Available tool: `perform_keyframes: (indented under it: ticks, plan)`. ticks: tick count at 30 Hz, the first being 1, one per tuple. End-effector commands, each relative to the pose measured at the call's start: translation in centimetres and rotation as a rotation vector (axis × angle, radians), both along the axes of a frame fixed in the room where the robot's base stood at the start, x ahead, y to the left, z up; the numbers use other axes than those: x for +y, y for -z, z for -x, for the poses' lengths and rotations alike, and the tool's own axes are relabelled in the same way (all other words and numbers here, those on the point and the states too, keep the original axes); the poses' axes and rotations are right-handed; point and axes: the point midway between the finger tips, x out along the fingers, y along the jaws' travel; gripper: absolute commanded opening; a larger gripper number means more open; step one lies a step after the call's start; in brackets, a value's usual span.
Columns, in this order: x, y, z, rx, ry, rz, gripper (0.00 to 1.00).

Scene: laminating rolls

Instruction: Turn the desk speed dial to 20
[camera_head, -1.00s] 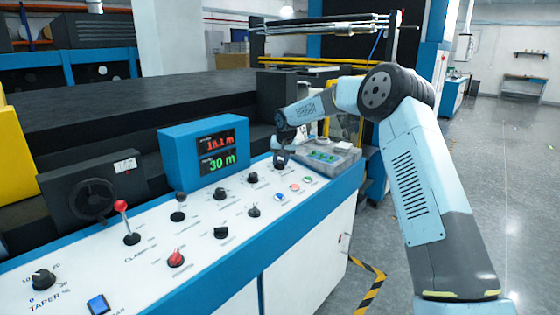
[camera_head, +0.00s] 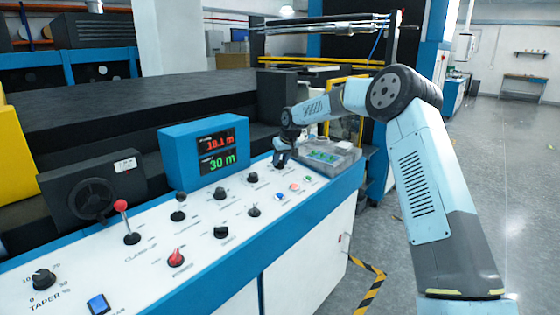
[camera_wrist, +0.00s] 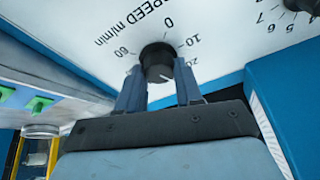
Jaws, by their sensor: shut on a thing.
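The speed dial (camera_wrist: 157,62) is a black knob on the white sloped desk panel in the wrist view. The print around it reads SPEED m/min, with 0, 10 and 60 clear and a 20 partly beside a finger. My gripper (camera_wrist: 160,85) is shut on the dial, one finger on each side. I cannot make out where the dial's pointer stands. In the head view my gripper (camera_head: 281,158) is at the far right end of the panel and hides the dial.
Another black knob (camera_wrist: 300,5) is at the wrist view's upper right. The panel (camera_head: 200,245) carries more knobs, a red-topped lever (camera_head: 122,207) and small coloured buttons (camera_head: 294,187). A blue readout box (camera_head: 205,153) and a grey box with green parts (camera_head: 328,156) stand close by.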

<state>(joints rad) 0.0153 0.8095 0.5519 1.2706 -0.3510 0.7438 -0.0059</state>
Motion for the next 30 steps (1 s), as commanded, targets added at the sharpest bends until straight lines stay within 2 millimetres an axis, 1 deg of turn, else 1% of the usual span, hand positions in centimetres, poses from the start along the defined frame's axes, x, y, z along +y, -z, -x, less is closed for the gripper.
perform_keyframes:
  ticks: [6,15,21,30]
  plan:
    - [-0.26,0.0,-0.15,-0.023,-0.163,0.018,0.05]
    - [-0.24,-0.01,-0.15,-0.046,-0.317,0.035,0.05]
    - [-0.27,-0.02,-0.16,-0.052,-0.361,0.041,0.05]
    - [-0.29,-0.04,-0.19,-0.054,-0.37,0.042,0.05]
